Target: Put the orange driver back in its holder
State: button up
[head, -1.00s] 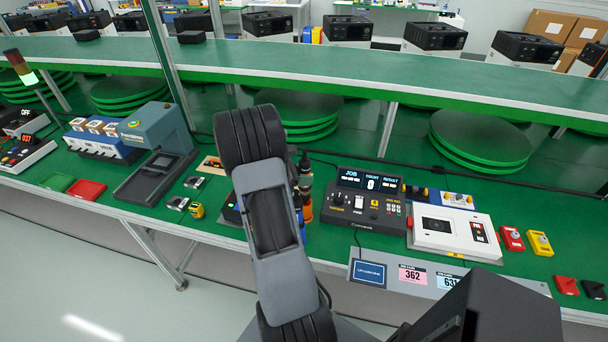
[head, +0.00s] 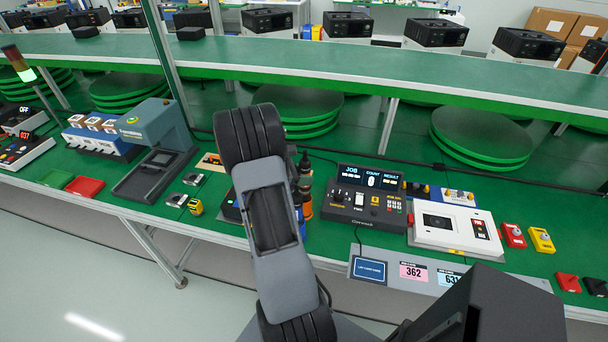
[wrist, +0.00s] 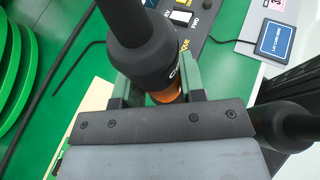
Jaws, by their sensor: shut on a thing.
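The orange driver (wrist: 160,60) has a thick black body and an orange band low down. In the wrist view it stands between the two green fingers of my gripper (wrist: 157,92), which is shut on it. In the head view an orange and black driver shape (head: 306,205) shows just right of my arm, roughly upright over the bench. My gripper is hidden behind my arm there. The holder is not clearly seen; my arm covers that part of the bench, so I cannot tell whether the driver's lower end is in it.
A second black tool (wrist: 290,125) lies close to my gripper on the right in the wrist view. A black job counter box (head: 367,200) stands right of the driver. A small yellow tape measure (head: 196,207) and a grey press (head: 155,150) are to the left.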

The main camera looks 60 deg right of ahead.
jog(key=shift+f, duration=0.15)
dwell(0.5)
jog(key=shift+f+b, duration=1.55)
jog(key=shift+f, duration=0.4)
jog(key=o, duration=1.2)
jog(key=b+v, duration=0.1)
jog(key=v, duration=1.3)
jog(key=shift+d, duration=0.1)
